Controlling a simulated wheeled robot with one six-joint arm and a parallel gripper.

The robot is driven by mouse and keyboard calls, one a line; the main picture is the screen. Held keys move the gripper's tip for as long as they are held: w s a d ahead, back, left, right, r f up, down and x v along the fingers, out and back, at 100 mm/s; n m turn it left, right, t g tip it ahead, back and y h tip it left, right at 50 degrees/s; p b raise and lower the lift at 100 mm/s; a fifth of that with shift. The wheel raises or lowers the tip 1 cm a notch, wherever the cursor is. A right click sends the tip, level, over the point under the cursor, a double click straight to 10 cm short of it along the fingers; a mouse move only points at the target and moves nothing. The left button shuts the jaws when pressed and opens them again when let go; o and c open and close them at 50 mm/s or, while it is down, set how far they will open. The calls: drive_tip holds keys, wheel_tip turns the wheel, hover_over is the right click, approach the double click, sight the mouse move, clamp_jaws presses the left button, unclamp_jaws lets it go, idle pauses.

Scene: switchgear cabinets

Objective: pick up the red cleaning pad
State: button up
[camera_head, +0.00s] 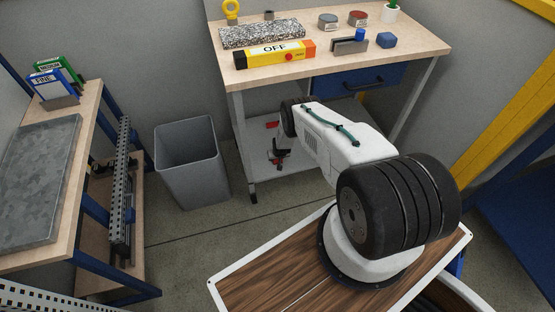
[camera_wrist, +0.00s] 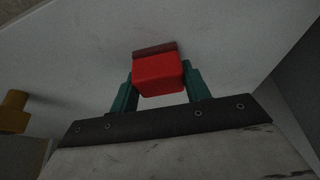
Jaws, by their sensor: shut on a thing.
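The red cleaning pad (camera_wrist: 158,76) is in the wrist view, between the two teal fingers of my gripper (camera_wrist: 160,82). The fingers touch it on its left and right sides, so my gripper is shut on it. A darker red strip shows along the pad's far edge. A pale grey surface fills the view behind the pad; I cannot tell whether the pad touches it.
The workbench (camera_head: 340,62) holds a yellow OFF box (camera_head: 274,53), a speckled slab (camera_head: 262,33), tins and a blue block (camera_head: 387,40). A grey bin (camera_head: 190,160) stands left of it. Another bench (camera_head: 80,130) stands at far left. Floor between is clear.

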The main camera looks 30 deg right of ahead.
drive_tip(key=shift+r, duration=0.15)
drive_tip(key=shift+r, duration=0.55)
drive_tip(key=v, duration=0.2)
drive_tip(key=shift+s+d+r, duration=0.1)
drive_tip(key=shift+s+r, duration=0.1)
drive_tip(key=s+r, duration=0.1)
drive_tip(key=s, duration=1.4)
drive_tip(key=shift+r, duration=0.2)
